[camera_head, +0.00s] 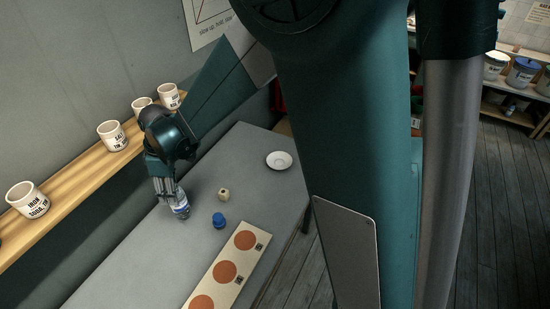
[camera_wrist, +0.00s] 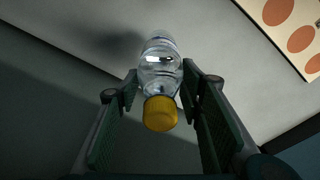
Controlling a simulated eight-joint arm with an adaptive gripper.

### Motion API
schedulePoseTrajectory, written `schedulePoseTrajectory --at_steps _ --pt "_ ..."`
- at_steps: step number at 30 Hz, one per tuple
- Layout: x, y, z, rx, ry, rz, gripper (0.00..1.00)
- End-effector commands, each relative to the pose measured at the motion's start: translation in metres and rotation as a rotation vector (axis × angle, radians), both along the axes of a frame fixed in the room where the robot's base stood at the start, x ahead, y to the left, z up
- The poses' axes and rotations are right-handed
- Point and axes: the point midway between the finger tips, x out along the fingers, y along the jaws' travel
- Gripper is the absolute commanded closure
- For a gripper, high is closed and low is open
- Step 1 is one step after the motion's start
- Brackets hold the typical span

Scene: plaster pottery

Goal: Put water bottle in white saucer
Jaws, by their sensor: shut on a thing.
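The water bottle (camera_wrist: 160,72) is clear with a yellow cap, which points towards the wrist camera. My gripper (camera_wrist: 160,82) is shut on it, with one finger on each side. In the head view the bottle (camera_head: 181,206) shows below my gripper (camera_head: 170,190), at the left part of the grey table. I cannot tell whether its base touches the table. The white saucer (camera_head: 279,161) lies empty at the far right part of the table, apart from the bottle.
A board with orange circles (camera_head: 225,272) lies at the front right. Several labelled white pots, one of them nearest (camera_head: 28,199), stand on a wooden shelf (camera_head: 75,202) along the wall.

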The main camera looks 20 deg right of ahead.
Motion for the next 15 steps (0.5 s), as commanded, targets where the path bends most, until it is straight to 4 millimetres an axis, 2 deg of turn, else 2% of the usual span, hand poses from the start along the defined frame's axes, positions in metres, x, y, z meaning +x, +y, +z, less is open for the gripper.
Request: schedulePoseTrajectory --at_steps 3,15 --pt "0.024 -0.022 0.001 0.0 0.0 -0.036 0.95" --pt "0.092 -0.1 0.004 0.0 0.0 -0.151 0.95"
